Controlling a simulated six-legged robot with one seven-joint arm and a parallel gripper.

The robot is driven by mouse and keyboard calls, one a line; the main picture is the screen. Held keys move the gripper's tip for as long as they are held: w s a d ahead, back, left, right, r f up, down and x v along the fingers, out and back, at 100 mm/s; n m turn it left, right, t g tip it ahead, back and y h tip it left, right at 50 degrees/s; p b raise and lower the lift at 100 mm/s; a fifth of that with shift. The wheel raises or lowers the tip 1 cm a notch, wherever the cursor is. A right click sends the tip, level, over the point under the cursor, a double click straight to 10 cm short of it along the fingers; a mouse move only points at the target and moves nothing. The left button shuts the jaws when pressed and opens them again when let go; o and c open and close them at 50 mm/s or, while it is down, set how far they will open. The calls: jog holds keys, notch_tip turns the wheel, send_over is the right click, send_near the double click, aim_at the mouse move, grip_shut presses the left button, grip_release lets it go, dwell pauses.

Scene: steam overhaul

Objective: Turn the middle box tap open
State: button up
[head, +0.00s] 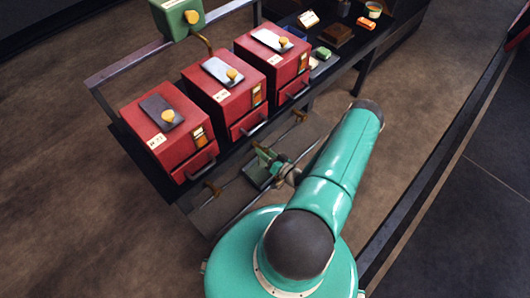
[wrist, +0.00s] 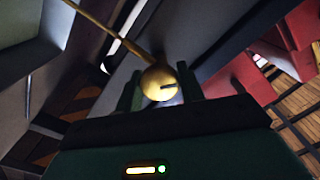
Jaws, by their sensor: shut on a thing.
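Three red boxes stand in a row on a dark bench, and the middle red box (head: 222,88) has a grey plate and brass knob on top. Brass taps sit on a pipe low along the front. My gripper (head: 266,158) is at the middle one, below the middle box, and mostly covers it in the head view. My green fingers (wrist: 160,88) are shut on this brass end, one on each side.
The left box tap (head: 212,189) and right box tap (head: 300,116) flank my gripper. A green box (head: 174,18) stands on the rail behind. Small items, including a brown block (head: 336,34), lie at the bench's far end. Open floor lies to the right.

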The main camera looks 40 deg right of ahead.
jog(key=n, duration=0.3)
jog(key=shift+a+n, duration=0.1)
jog(key=shift+n, duration=2.1)
jog(key=o, duration=0.9)
jog(key=shift+o, duration=0.2)
jog(key=s, duration=1.3)
jog(key=shift+s+d, duration=0.3)
jog(key=shift+s, duration=0.1)
